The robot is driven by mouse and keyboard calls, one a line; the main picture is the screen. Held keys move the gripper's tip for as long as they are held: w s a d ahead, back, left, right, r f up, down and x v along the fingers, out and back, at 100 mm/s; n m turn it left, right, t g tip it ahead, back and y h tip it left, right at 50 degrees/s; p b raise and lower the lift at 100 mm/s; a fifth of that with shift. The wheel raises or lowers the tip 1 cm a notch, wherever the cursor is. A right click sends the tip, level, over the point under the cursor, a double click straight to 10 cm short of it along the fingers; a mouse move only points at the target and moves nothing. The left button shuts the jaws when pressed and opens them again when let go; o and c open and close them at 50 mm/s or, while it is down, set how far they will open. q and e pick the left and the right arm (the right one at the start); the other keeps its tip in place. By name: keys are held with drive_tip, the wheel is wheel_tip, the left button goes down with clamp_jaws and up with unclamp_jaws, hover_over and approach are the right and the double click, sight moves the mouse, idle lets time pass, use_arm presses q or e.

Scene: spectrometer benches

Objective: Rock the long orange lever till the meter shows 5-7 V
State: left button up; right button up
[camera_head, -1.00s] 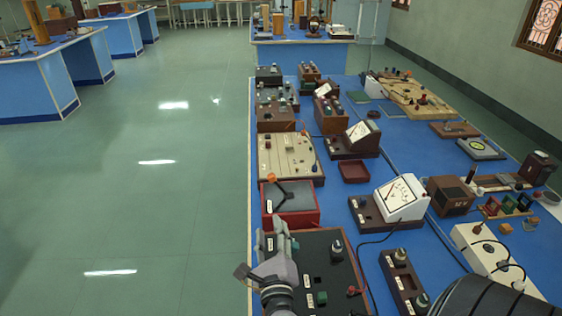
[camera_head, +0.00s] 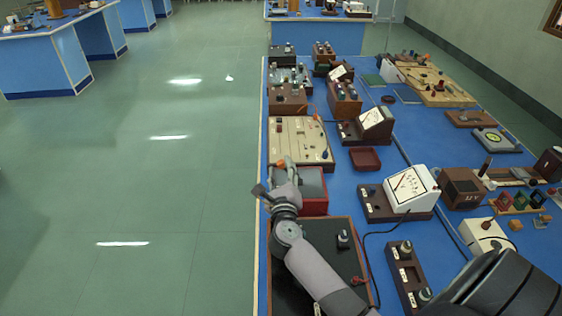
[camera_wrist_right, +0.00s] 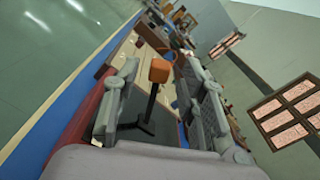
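The lever shows in the right wrist view as a black rod with an orange block-shaped knob (camera_wrist_right: 159,70) on its end. It stands on the red box with a dark top (camera_head: 314,184). My right gripper (camera_head: 285,170) is over the left side of this box and hides the lever in the head view. In the right wrist view its fingers (camera_wrist_right: 160,82) are open, one on each side of the knob, with gaps visible. A white meter (camera_head: 411,185) on a brown base stands right of the box; its reading is too small to tell. My left gripper is out of view.
A black panel box (camera_head: 337,232) lies in front, under my right arm. A beige board (camera_head: 301,143) stands behind the red box. A dark red tray (camera_head: 365,158) and a smaller meter (camera_head: 371,117) are behind the white meter. Open floor lies left of the bench.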

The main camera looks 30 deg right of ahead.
sight(281, 167)
drive_tip(key=shift+x, duration=1.6)
clamp_jaws()
drive_tip(key=shift+f, duration=0.1)
